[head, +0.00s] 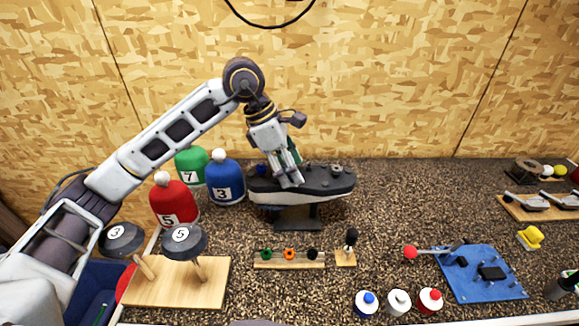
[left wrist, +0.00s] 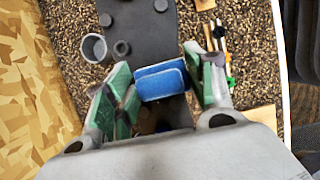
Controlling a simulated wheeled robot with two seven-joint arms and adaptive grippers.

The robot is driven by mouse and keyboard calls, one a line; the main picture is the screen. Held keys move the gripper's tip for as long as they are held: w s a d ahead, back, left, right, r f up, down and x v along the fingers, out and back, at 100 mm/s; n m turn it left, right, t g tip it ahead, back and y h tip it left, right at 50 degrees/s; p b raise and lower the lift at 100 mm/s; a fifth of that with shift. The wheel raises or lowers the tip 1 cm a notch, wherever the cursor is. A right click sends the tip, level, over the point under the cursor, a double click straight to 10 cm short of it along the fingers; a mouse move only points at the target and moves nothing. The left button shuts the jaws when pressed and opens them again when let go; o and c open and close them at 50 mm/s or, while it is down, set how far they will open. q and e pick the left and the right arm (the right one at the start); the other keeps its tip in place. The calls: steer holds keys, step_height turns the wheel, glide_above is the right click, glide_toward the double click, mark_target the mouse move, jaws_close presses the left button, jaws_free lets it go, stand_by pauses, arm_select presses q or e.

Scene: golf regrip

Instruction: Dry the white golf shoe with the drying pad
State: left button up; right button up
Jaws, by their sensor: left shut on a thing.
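The golf shoe (head: 325,188) sits sole up on a dark stand (head: 298,218). Its sole is black and studded, and its side is pale grey-white. The sole (left wrist: 145,30) fills the top middle of the left wrist view. My left gripper (head: 288,178) reaches down over the sole's left part. It is shut on a blue pad (left wrist: 160,82), held between its green-lined fingers. In the head view the fingers mostly hide the pad. The pad lies over or close to the sole; I cannot tell whether they touch. My right gripper is not in view.
Red (head: 173,203), green and blue (head: 225,183) numbered covers stand left of the shoe. Two numbered club heads are on a wooden board (head: 205,287) in front. A small wooden rack (head: 290,264), several bottles (head: 398,302) and a blue board (head: 480,275) lie nearer and right.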

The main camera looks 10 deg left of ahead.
arm_select(q)
steer(key=shift+w, duration=0.2)
steer(key=shift+w+a+f, duration=0.1)
steer(key=shift+w+a, duration=0.05)
steer(key=shift+w, duration=0.5)
steer(key=shift+w+a+f, duration=0.1)
steer(key=shift+w+a, duration=0.05)
steer(key=shift+w, duration=0.45)
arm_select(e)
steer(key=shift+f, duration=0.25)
arm_select(q)
steer(key=shift+s+b, duration=0.1)
steer(key=shift+b, duration=0.2)
